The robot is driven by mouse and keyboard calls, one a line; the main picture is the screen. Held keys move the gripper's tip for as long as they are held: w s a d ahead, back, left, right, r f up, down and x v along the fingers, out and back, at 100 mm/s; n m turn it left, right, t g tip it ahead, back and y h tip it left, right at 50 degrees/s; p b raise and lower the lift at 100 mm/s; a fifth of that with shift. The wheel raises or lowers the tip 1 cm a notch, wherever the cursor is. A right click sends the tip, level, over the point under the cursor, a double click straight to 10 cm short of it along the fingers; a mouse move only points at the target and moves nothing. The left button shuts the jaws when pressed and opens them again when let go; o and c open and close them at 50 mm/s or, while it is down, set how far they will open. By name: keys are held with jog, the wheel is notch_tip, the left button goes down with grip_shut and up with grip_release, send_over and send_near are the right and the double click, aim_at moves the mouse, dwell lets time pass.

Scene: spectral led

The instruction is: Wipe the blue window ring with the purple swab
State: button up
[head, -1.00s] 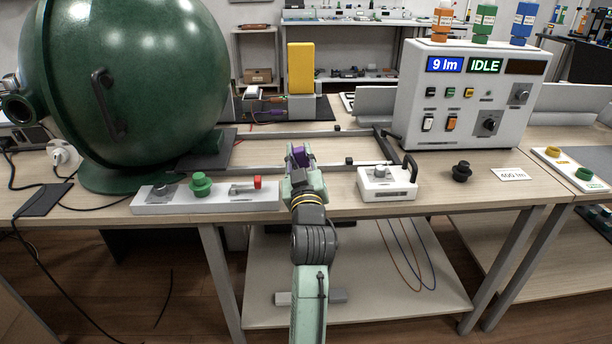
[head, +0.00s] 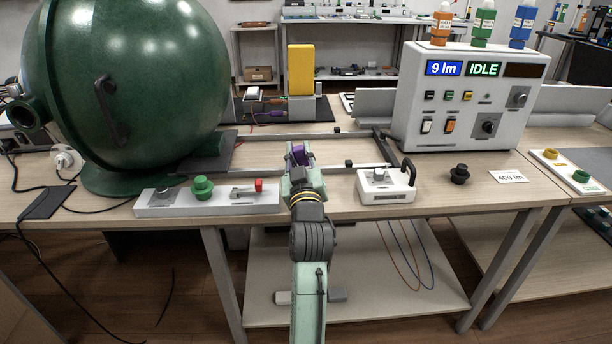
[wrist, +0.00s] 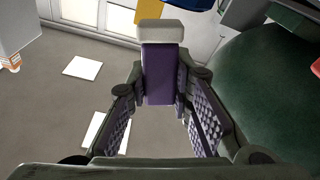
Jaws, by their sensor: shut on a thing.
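The purple swab (head: 299,154) is held in my gripper (head: 298,168) above the front part of the bench, between the green sphere and the white meter box. In the wrist view the purple swab (wrist: 160,80) has a pale grey block-shaped head at its far end. The fingers of my gripper (wrist: 165,100) are closed on its sides. I cannot make out a blue window ring for certain. A blue patch (wrist: 190,4) shows at the top edge of the wrist view, cut off by the frame. The swab's head is apart from any surface I can see.
The large green sphere (head: 125,90) stands left. A white strip with knobs (head: 225,203) lies at the bench's front, and a small white box with a black handle (head: 386,186) right of my gripper. The meter box (head: 470,100) stands behind. A yellow block (head: 301,70) is at the back.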

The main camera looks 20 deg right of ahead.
aim_at(300, 146)
notch_tip(300, 146, up, 4)
jog(key=p, duration=0.3)
jog(key=shift+r, duration=0.15)
jog(key=shift+f, duration=0.2)
dwell(0.6)
